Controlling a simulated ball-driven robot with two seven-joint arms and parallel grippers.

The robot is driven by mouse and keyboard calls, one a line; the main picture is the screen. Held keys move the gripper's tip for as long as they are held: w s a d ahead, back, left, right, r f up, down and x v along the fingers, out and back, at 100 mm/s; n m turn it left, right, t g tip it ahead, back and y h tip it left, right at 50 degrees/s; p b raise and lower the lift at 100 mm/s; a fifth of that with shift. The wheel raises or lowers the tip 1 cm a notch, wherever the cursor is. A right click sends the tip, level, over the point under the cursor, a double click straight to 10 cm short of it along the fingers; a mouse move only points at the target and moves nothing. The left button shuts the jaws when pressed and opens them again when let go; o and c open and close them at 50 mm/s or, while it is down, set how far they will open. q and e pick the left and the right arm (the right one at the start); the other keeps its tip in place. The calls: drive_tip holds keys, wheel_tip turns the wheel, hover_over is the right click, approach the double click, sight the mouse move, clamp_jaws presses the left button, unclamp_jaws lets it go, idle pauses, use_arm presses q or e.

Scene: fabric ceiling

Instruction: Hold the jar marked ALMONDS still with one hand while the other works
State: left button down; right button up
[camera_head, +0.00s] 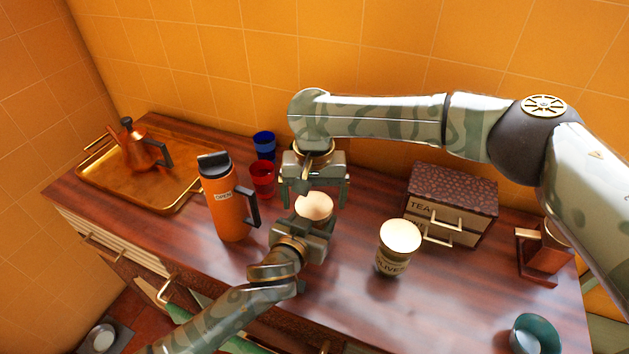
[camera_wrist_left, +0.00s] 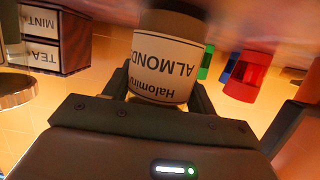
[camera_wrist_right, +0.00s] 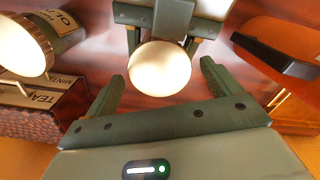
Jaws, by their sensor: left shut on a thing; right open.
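The jar marked ALMONDS (camera_wrist_left: 166,62) stands on the counter, upside down in the left wrist view. In the head view only its pale round lid (camera_head: 315,206) shows clearly; the grippers hide the rest. My left gripper (camera_head: 312,226) is shut on the jar's body from the near side. My right gripper (camera_head: 314,190) is open above and just behind the jar, pointing down. In the right wrist view the lid (camera_wrist_right: 160,68) shows between and beyond the open fingers (camera_wrist_right: 162,84), apart from them.
An orange flask marked OPEN (camera_head: 228,205) stands left of the jar, with red (camera_head: 262,178) and blue cups (camera_head: 264,145) behind. The OLIVES jar (camera_head: 395,250) and a tea drawer box (camera_head: 450,205) stand right. A brass tray (camera_head: 165,195) holds a copper pot (camera_head: 137,148).

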drive_tip(key=shift+f, duration=0.4)
drive_tip(key=c, duration=1)
drive_tip(key=n, duration=0.3)
drive_tip(key=o, duration=1.1)
